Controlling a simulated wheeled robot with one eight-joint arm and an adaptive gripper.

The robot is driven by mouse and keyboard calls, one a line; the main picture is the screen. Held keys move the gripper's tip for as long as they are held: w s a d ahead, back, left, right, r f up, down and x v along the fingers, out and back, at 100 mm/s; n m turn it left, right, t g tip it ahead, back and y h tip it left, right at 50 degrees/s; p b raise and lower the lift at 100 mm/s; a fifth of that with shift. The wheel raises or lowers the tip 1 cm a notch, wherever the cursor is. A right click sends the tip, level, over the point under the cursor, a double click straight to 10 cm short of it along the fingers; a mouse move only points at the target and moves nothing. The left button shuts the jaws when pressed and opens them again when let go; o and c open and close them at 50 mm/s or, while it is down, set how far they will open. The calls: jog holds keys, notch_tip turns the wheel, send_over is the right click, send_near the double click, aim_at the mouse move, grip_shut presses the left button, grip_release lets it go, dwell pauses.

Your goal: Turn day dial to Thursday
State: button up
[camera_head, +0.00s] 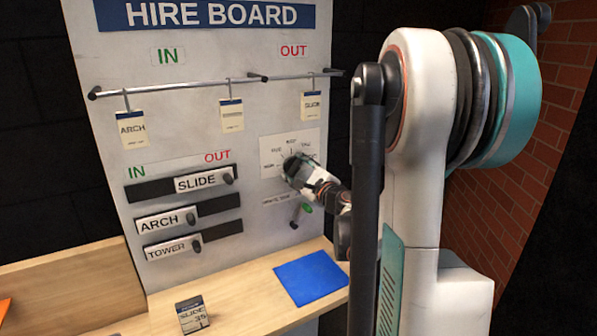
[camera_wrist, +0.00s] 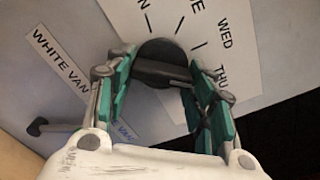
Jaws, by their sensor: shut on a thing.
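The day dial (camera_wrist: 158,48) is a dark round knob with a raised bar on a white card (camera_wrist: 222,45). The card also shows on the board in the head view (camera_head: 308,146). In the wrist view the card reads WED and THU to the right of the dial, with other labels partly cut off. My gripper (camera_wrist: 160,70) has its two green-sided fingers on either side of the knob's bar and is shut on it. In the head view my gripper (camera_head: 298,170) covers most of the dial. Which day the dial points to I cannot tell.
Below the card sit a lever (camera_head: 300,214) and a WHITE VAN label (camera_wrist: 62,62). Sliders marked SLIDE (camera_head: 196,183), ARCH and TOWER are left of it. Tags hang from a rail (camera_head: 185,86) above. A blue sheet (camera_head: 311,277) and a small box (camera_head: 192,315) lie on the wooden shelf.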

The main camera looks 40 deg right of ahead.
jog(key=o, duration=1.1)
jog(key=shift+c, duration=0.2)
jog(key=v, duration=1.2)
jog(key=shift+f, duration=0.1)
